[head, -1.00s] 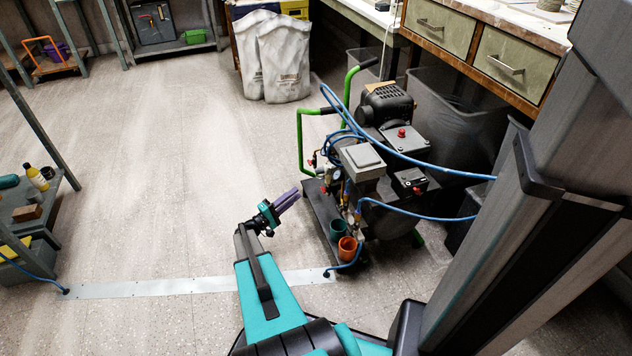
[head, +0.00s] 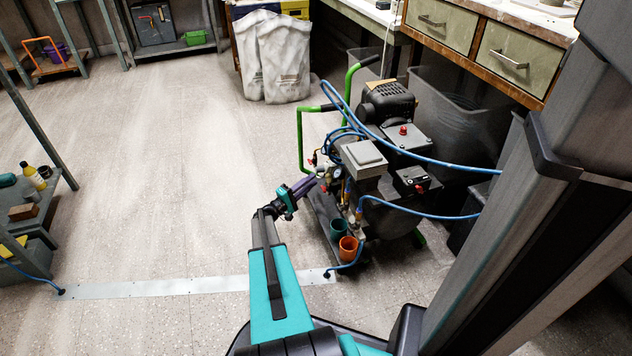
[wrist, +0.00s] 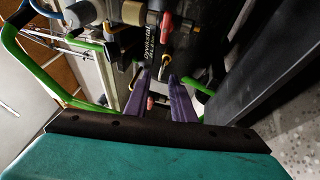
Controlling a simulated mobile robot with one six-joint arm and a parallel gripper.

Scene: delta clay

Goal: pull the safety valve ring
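The compressor (head: 384,150) stands on the floor right of centre in the head view, with its fittings on the near left side. My gripper (head: 316,180) reaches these fittings. In the wrist view my gripper (wrist: 160,75) has its two purple fingers apart, pointing at the fittings. A small brass-coloured ring-like part (wrist: 164,67) shows between or just beyond the fingertips; whether it is the safety valve ring, and whether the fingers touch it, I cannot tell. A red valve handle (wrist: 166,27) lies beyond the tips. In the head view the ring is too small to make out.
A green handle frame (head: 300,140) and blue hoses (head: 420,160) surround the compressor. White sacks (head: 284,60) stand behind.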

